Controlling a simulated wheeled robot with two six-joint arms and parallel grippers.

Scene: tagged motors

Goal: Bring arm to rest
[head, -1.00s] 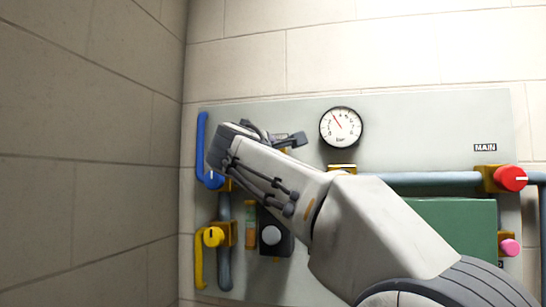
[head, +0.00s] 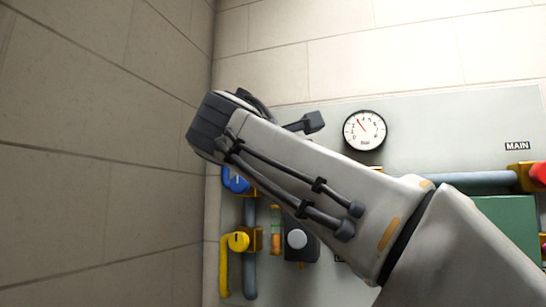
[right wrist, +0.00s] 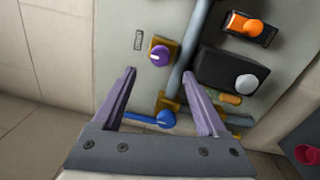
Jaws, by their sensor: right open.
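My right arm reaches in from the lower right of the head view, with its gripper (head: 313,122) near the upper left part of the wall panel. In the right wrist view the gripper (right wrist: 160,95) has its two purple-grey fingers spread apart with nothing between them. Beyond the fingers are a purple knob (right wrist: 160,55) and a blue lever valve (right wrist: 165,119), both apart from the fingers as far as I can tell. The left gripper is not in view.
The grey panel (head: 440,130) carries a pressure gauge (head: 364,130), a yellow valve (head: 238,242), a blue valve (head: 236,180), a red knob (head: 539,172) and a green box (head: 510,222). A bare block wall (head: 90,140) stands close on the left.

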